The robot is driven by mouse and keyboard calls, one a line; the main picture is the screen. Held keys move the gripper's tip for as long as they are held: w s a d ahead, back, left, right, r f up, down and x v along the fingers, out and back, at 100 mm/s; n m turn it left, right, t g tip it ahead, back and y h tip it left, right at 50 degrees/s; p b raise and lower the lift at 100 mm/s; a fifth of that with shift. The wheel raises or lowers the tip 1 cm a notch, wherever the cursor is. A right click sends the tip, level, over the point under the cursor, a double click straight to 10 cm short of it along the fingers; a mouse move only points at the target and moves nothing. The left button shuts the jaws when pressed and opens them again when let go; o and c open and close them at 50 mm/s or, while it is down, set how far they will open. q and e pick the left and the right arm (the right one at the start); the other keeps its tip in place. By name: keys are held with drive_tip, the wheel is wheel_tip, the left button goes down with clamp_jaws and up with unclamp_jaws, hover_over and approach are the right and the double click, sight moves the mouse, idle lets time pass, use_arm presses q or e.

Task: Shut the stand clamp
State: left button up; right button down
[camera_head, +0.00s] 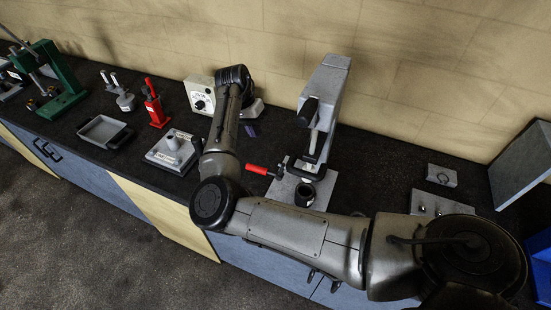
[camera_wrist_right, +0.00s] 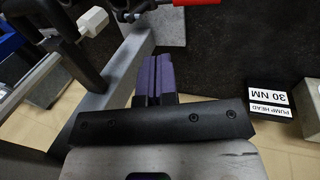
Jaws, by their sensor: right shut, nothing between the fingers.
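A grey upright stand (camera_head: 327,95) rises from a light base plate (camera_head: 322,190) on the bench. A clamp lever with a red grip (camera_head: 258,170) sticks out to the left at its lower part. In the right wrist view the red grip (camera_wrist_right: 193,2) is cut off by the top edge. A white hexagonal piece (camera_wrist_right: 92,22) shows near dark clamp parts there. My right gripper (camera_head: 250,129) is left of the stand, behind the red grip and apart from it. Its purple fingers (camera_wrist_right: 156,78) are together and empty. My left gripper is out of view.
A white box with a dial (camera_head: 200,94) stands behind my right arm. A grey block with a round post (camera_head: 173,147), a red upright tool (camera_head: 155,105) and a shallow tray (camera_head: 101,131) lie to the left. A small grey block (camera_head: 441,175) is to the right.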

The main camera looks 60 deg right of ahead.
drive_tip(key=p+x, duration=0.1)
drive_tip(key=x, duration=0.8)
drive_tip(key=shift+p, duration=0.35)
drive_tip(key=s, duration=0.1)
drive_tip(key=s+f+p, duration=0.1)
drive_tip(key=s, duration=0.2)
drive_tip(key=shift+d+f+p, duration=0.15)
drive_tip(key=shift+f+p, duration=0.15)
